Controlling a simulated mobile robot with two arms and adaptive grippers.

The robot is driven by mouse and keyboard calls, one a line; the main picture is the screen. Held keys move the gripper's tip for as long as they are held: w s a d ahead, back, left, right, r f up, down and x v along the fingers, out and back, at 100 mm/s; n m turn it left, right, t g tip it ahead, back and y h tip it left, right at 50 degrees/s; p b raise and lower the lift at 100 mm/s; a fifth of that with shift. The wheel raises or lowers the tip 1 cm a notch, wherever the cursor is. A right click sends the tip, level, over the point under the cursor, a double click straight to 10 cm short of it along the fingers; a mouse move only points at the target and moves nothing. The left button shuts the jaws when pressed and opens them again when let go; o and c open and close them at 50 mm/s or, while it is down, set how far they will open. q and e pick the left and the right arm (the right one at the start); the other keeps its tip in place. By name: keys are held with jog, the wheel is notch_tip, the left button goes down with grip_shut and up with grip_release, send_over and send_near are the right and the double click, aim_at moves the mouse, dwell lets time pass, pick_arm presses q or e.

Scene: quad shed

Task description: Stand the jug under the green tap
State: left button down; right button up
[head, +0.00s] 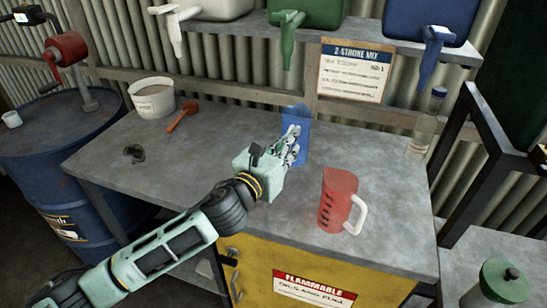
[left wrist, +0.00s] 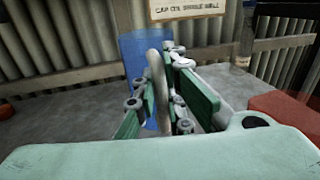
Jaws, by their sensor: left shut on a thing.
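A blue jug (head: 298,118) is upright near the back of the grey bench, below and a little right of the green tap (head: 289,38) in the head view. My left gripper (head: 291,148) is at its near side, shut on its handle. In the left wrist view the pale curved handle (left wrist: 157,75) runs between the fingers, with the blue jug (left wrist: 133,50) behind. The gripper hides the jug's lower part, so I cannot tell whether its base touches the bench. A red jug (head: 336,200) with a white handle stands on the bench to the right. My right gripper is not in view.
White (head: 176,32) and blue (head: 432,52) taps flank the green one. A notice (head: 354,71) hangs behind the bench (head: 225,130). A white tub (head: 153,100) and red scoop (head: 182,117) are left, a clear bottle (head: 425,125) right. The bench's front left is mostly clear.

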pick_arm(q)
jog(key=w+a+f, duration=0.3)
jog(key=f, duration=0.4)
jog(key=c, duration=1.9)
grip_release()
jog(key=shift+o, duration=0.4)
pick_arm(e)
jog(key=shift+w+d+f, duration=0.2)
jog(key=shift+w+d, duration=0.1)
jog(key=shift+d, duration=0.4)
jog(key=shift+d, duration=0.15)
pick_arm(q)
jog(key=shift+r, duration=0.15)
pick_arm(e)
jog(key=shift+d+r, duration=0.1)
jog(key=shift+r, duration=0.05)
